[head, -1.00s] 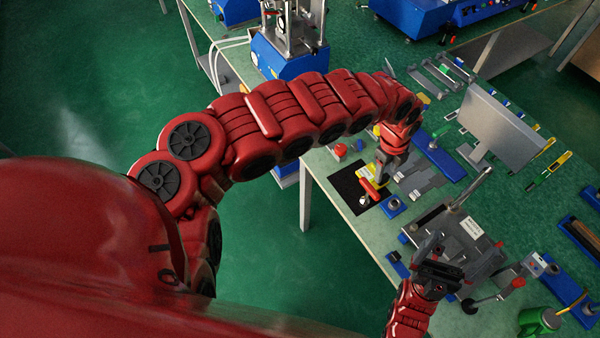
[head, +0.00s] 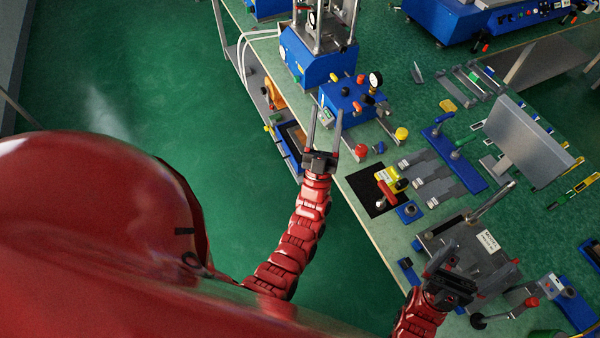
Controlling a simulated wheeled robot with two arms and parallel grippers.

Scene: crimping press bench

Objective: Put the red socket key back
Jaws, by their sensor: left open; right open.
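The red socket key (head: 386,190) is at the black mat (head: 364,189) near the bench's front edge. Its red handle shows, with a pale round part at its lower end; I cannot tell exactly how it is seated. A small blue block (head: 412,213) with a grey round part sits just right of the mat. My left gripper (head: 325,115) is open and empty, its fingers pointing up the picture, left of the mat and apart from the key. My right gripper (head: 468,266) is open and empty, low over the bench near the grey press fixture (head: 462,238).
A red knob (head: 361,151), a blue gauge box (head: 345,97) and a blue tool rack (head: 460,163) stand further back. A grey panel (head: 515,135) rises on the right.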

